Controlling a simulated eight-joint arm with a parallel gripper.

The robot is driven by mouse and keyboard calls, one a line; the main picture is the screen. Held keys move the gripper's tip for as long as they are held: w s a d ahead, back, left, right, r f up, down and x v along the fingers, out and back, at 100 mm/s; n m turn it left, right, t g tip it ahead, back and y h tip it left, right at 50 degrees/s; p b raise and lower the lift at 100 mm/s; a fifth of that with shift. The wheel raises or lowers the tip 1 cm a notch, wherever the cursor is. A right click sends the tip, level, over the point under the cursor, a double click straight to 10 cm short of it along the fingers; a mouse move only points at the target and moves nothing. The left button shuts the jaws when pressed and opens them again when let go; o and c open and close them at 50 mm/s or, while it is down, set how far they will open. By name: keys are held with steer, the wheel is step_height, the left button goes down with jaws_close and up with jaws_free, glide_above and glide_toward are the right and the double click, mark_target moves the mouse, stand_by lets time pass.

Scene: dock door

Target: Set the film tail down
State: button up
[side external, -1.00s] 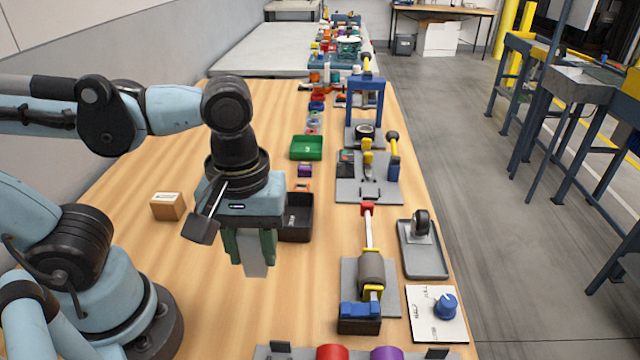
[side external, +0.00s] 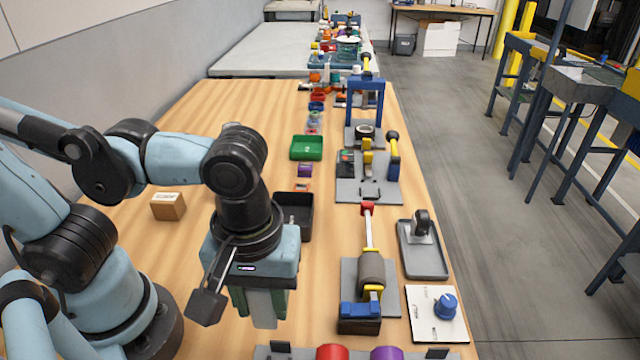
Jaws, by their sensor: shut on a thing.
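My gripper (side external: 264,308) has green fingers and points down over the front left part of the wooden table. It is shut on a pale grey flat strip, which looks like the film tail (side external: 265,311). The strip hangs between the fingers to about their tips. Its lower end shows no clear contact with the table, and I cannot tell how high it is. A grey-brown roll on a stand (side external: 371,268), with a red-tipped rod, lies to the right of my gripper, apart from it.
A black bin (side external: 306,221) stands just behind my gripper. A cardboard box (side external: 168,206) is at left, a green tray (side external: 306,148) farther back. A grey tray (side external: 424,262) and a white card with a blue knob (side external: 446,306) are at right. Red and purple rolls (side external: 332,352) line the front edge.

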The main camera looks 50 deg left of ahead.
steer(key=w+a+f, duration=0.1)
steer(key=w, duration=0.1)
steer(key=w+a+f, duration=0.1)
steer(key=w+f, duration=0.1)
steer(key=w+a+f, duration=0.1)
steer(key=w, duration=0.1)
steer(key=shift+w+a+f, duration=0.1)
steer(key=shift+a+f, duration=0.05)
steer(key=shift+a, duration=0.15)
steer(key=shift+f, duration=2)
steer(key=o, duration=1)
steer(key=shift+f, duration=0.15)
steer(key=shift+r, duration=6.05)
steer(key=w+a+m+t, duration=0.2)
steer(key=a+m, duration=0.1)
steer(key=a, duration=0.1)
steer(key=w+a+m+t, duration=0.2)
steer(key=a+m, duration=0.1)
steer(key=a, duration=0.1)
steer(key=w+a+m+t, duration=0.3)
steer(key=a, duration=0.1)
steer(key=shift+f, duration=0.25)
